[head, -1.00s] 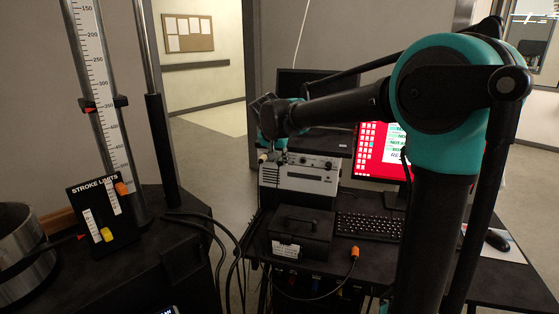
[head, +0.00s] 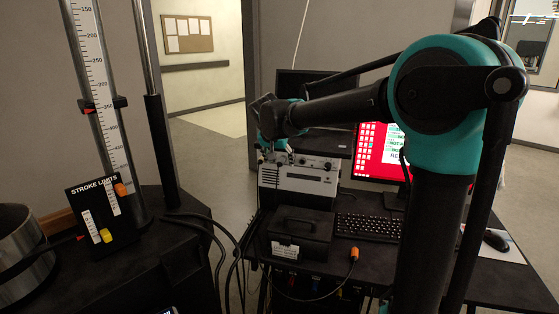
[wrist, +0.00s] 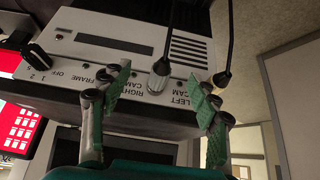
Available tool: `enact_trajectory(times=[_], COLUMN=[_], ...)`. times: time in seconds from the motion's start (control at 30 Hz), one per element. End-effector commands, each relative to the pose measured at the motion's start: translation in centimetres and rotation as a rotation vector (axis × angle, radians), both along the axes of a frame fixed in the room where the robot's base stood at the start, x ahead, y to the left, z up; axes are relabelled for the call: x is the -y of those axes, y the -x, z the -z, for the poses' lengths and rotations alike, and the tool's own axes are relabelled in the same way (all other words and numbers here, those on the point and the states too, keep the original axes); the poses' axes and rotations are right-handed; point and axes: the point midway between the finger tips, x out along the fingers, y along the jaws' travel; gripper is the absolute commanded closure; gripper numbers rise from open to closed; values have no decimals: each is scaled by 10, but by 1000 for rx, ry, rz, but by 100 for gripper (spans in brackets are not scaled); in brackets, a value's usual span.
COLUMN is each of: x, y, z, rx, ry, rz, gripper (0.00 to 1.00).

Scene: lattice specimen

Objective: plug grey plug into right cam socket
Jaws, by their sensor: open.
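The grey plug (wrist: 156,84) stands on the front of the white control box (wrist: 150,20) in the wrist view, its black cable rising from it. It sits between the RIGHT CAM and LEFT CAM labels, which appear upside down. How deep it sits, and the socket under it, I cannot tell. My gripper (wrist: 159,73) is open, with one green-padded finger on each side of the grey plug and gaps visible. In the head view the box (head: 298,180) is on the bench, and my gripper is small and dark at its upper left.
A black knob (wrist: 37,57) sits on the box's left. In the head view, a black case (head: 300,233), keyboard (head: 368,226) and orange-tipped cable (head: 354,254) are nearby.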

Motion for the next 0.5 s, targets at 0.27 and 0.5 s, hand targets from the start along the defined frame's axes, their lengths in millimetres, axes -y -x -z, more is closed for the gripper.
enact_trajectory(times=[0.27, 0.5], x=[0, -1], y=[0, 3], z=[0, -5], rx=[0, 0], ry=[0, 1], rz=[0, -1], gripper=[36, 36])
